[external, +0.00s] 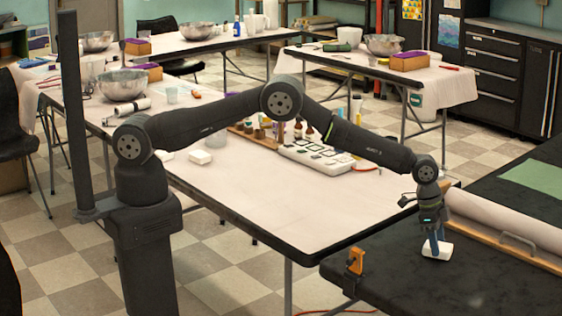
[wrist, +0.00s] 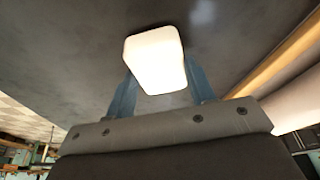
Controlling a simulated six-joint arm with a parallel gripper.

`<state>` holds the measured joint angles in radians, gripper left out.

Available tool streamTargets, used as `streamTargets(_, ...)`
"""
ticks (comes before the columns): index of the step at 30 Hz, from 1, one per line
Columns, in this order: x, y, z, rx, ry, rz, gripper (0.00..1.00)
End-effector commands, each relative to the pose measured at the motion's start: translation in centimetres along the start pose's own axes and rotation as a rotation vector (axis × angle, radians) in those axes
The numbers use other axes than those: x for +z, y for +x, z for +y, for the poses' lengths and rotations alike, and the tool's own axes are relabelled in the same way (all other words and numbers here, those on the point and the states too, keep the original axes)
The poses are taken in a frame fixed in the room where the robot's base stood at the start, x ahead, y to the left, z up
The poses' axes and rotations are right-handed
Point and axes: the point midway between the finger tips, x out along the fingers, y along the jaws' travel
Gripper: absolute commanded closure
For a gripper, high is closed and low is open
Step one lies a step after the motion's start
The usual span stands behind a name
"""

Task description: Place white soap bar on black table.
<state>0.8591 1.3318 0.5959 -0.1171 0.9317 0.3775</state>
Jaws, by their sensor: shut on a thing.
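A white soap bar (external: 437,250) is at my gripper's fingertips, over the black table (external: 400,290) in the external view. My gripper (external: 434,243) points down at this table, right of the white table. In the wrist view the soap bar (wrist: 156,58) sits between the two blue fingers of my gripper (wrist: 160,80), which are shut on it. The dark tabletop (wrist: 70,70) fills the background there. The bar is at or very near the table surface; I cannot tell whether it touches.
An orange tool (external: 356,261) stands at the black table's left edge. A large paper roll (external: 510,228) in a wooden holder lies just right of my gripper. Another white bar (external: 200,157) is on the white table (external: 270,205). The black table's front area is clear.

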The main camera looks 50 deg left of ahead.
Motion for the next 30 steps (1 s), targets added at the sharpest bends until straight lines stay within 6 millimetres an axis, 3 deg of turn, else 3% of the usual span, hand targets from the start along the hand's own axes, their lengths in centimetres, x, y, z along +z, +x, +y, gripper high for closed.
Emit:
streamTargets(11, 0.1, 0.5, 0.0, 0.000, 0.000, 0.001, 0.75)
streamTargets(12, 0.2, 0.6, 0.0, 0.000, 0.000, 0.001, 0.49)
streamTargets(15, 0.1, 0.6, 0.0, 0.000, 0.000, 0.002, 0.29)
streamTargets(24, 0.1, 0.4, 0.0, -0.001, 0.000, 0.002, 0.29)
streamTargets(30, 0.0, -1.3, 0.0, -0.001, 0.000, 0.003, 0.29)
